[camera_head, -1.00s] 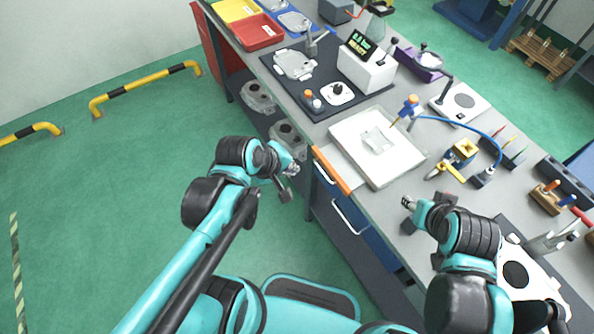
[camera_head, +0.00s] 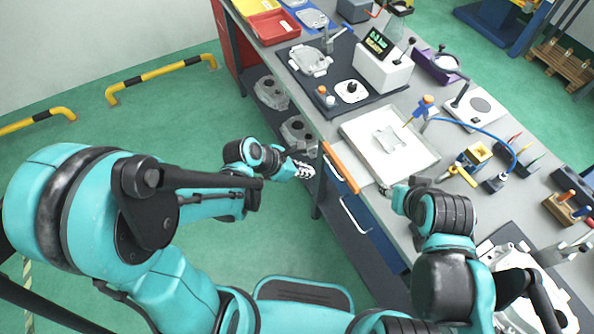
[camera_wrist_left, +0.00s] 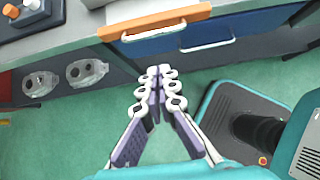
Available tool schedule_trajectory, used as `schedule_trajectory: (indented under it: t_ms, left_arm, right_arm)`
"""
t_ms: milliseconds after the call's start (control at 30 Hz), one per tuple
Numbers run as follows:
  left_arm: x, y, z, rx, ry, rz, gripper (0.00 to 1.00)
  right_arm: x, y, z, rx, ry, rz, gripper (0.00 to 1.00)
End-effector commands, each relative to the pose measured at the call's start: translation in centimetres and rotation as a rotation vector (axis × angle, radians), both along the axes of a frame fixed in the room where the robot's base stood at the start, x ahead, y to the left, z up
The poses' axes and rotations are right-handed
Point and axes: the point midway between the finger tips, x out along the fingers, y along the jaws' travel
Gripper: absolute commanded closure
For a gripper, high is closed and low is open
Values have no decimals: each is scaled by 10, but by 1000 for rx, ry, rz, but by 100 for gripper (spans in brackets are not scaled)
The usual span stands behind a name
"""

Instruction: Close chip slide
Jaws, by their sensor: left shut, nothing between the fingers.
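The chip slide has an orange front (camera_head: 341,167) and a pale top (camera_head: 354,165), and sticks out from the bench edge beside the white tray. The orange front also shows in the left wrist view (camera_wrist_left: 155,22), above a blue drawer front. My left gripper (camera_head: 309,170) is shut and empty, just left of the orange front and apart from it. In the left wrist view, its closed fingertips (camera_wrist_left: 161,71) point toward the bench front, below the orange front. My right gripper (camera_head: 386,190) is by the bench's front edge near the tray; its fingers are too small to read.
A white tray (camera_head: 424,163) with a metal part stands on the bench. Blue drawers (camera_head: 357,215) with pale handles are below. Castings (camera_head: 272,92) lie on a lower shelf to the left. The green floor in front of the bench is open.

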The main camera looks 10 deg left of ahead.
Motion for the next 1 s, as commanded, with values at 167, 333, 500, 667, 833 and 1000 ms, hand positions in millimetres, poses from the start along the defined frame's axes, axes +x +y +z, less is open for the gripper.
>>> schedule_trajectory:
  t_ms: [167, 333, 500, 667, 833, 1000]
  left_arm:
    - [15, -21, -26, 1, -1, -4, 100]
    - [27, -38, -28, 2, -1, -2, 100]
    - [33, -45, -29, 1, -2, -1, 100]
    - [33, -46, -28, 1, -1, 0, 100]
    - [33, -46, -28, 1, -1, 0, 100]
    - [47, -65, -29, 2, -1, -5, 100]
  right_arm:
    - [0, 0, -16, 0, 0, 0, 56]
    - [0, 0, -19, 0, 0, 0, 56]
    - [0, 0, -21, 0, 0, 0, 56]
    - [0, 0, -21, 0, 0, 0, 56]
    - [0, 0, -21, 0, 0, 0, 56]
    - [0, 0, -24, 0, 0, 0, 56]
